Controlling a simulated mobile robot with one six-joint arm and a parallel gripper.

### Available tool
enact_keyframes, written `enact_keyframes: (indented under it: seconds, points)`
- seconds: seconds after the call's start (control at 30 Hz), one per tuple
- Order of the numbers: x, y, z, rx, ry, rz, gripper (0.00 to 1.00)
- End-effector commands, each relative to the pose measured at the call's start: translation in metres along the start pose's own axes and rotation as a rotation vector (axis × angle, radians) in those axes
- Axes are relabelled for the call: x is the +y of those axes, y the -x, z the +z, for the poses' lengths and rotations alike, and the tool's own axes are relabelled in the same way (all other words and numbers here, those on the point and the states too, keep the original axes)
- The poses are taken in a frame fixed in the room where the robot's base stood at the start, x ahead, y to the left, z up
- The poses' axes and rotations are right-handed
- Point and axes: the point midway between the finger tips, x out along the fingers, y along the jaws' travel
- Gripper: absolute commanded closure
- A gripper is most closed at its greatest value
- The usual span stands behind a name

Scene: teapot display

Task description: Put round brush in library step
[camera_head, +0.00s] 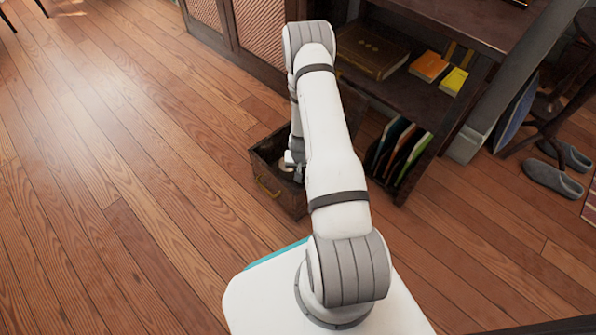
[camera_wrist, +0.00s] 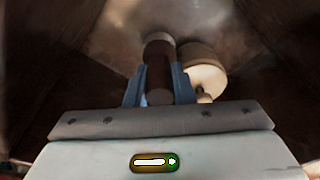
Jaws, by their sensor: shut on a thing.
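A dark wooden box with an open top and a brass handle (camera_head: 268,187), which looks like the library step, stands on the floor left of the shelf. My gripper (camera_head: 294,160) reaches down into it, mostly hidden by my arm. In the wrist view, my gripper's blue fingers (camera_wrist: 160,88) are shut on a dark brown cylinder with a paler end, seemingly the round brush (camera_wrist: 158,56). A cream round thing (camera_wrist: 207,70) sits just right of the fingers; I cannot tell whether it belongs to the brush. Dark brown walls surround them.
The shelf (camera_head: 411,92) behind holds a large brown book (camera_head: 372,50), an orange book (camera_head: 429,66) and a yellow one (camera_head: 454,81). Slippers (camera_head: 552,178) lie at the right. The wooden floor (camera_head: 110,170) on the left is clear.

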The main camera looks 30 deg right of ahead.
Motion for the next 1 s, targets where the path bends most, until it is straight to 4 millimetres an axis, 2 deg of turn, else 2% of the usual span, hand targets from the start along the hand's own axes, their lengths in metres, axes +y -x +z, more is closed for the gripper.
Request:
enact_keyframes:
  seconds: [0.47,0.5,0.77,1.0]
  points:
    - [0.000,-0.012,0.002,0.000,0.000,0.000,1.00]
    - [0.000,-0.012,0.002,0.000,0.000,0.000,0.76]
    - [0.000,-0.012,0.002,-0.001,0.000,0.000,0.56]
    - [0.000,-0.010,0.002,0.000,0.000,0.000,0.56]
